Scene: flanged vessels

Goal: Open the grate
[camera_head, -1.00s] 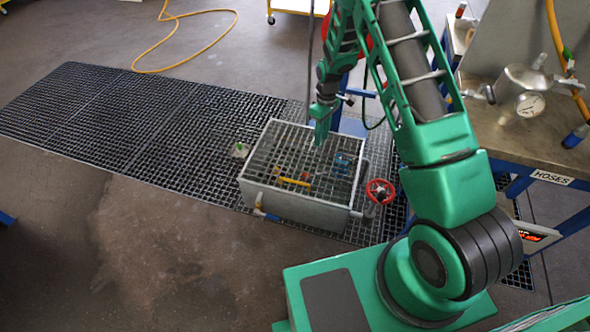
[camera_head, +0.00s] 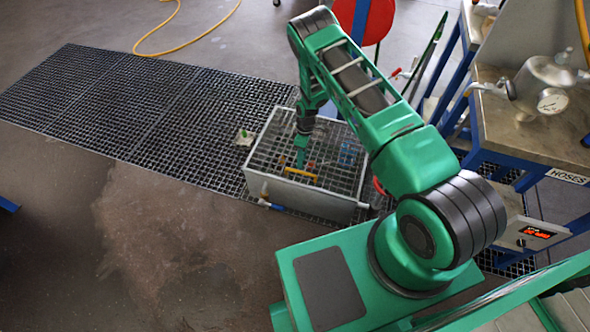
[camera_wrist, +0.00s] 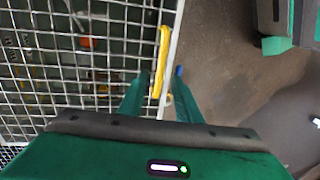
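The grate (camera_head: 262,152) is a wire mesh lid lying flat over a grey metal box (camera_head: 290,195). A yellow bar handle (camera_head: 299,173) sits along its near edge. It also shows in the wrist view as a yellow bar (camera_wrist: 162,62) beside the mesh rim. My gripper (camera_head: 301,164) points down over the handle. In the wrist view my gripper (camera_wrist: 160,76) is open, with one green finger on each side of the handle's line. The handle looks close to the fingertips; whether they touch it I cannot tell.
Dark floor grating (camera_head: 140,105) surrounds the box. A bench with a steel vessel (camera_head: 545,85) stands at the right. A red disc (camera_head: 364,18) is behind my arm. A yellow hose (camera_head: 190,40) lies on the floor.

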